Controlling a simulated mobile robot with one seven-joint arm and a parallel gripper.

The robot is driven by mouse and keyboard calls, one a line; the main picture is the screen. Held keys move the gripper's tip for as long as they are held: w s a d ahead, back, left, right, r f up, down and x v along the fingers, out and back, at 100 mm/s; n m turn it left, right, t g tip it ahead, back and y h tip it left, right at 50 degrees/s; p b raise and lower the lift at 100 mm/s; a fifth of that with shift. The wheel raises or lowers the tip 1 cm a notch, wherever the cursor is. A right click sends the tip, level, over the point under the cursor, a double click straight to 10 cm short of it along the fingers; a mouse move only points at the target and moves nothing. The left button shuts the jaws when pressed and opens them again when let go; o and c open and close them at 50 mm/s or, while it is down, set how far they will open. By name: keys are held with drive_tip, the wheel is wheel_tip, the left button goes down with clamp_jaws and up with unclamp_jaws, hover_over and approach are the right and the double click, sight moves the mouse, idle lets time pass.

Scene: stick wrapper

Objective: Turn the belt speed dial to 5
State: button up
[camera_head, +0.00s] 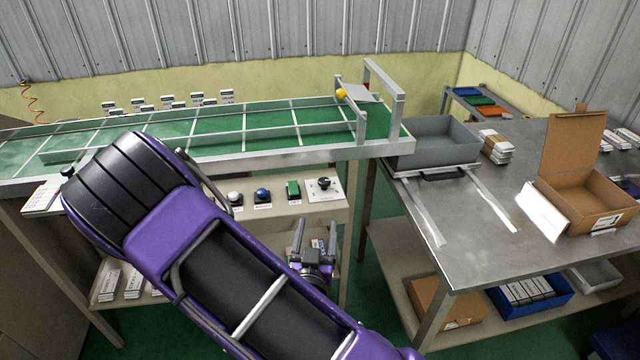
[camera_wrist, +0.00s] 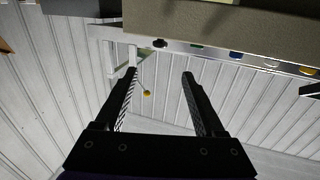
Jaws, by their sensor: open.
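The belt speed dial (camera_head: 324,184) is a black knob on a white plate at the right end of the control shelf below the conveyor. Its markings and setting are too small to read. In the wrist view a black knob (camera_wrist: 160,43), which looks like the dial, shows above and beyond the gap between the fingertips. My gripper (camera_head: 316,228) is in front of and below the dial, fingers pointing towards the shelf. In the wrist view my gripper (camera_wrist: 159,74) is open, with nothing between its fingers, and apart from the knob.
A metal table (camera_head: 480,245) with a grey tray (camera_head: 436,140) and an open cardboard box (camera_head: 575,205) stands to the right.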

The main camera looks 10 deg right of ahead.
sight(324, 184)
drive_tip(key=b+x, duration=0.5)
drive_tip(key=x, duration=1.2)
drive_tip(key=shift+w+f, duration=0.15)
clamp_jaws()
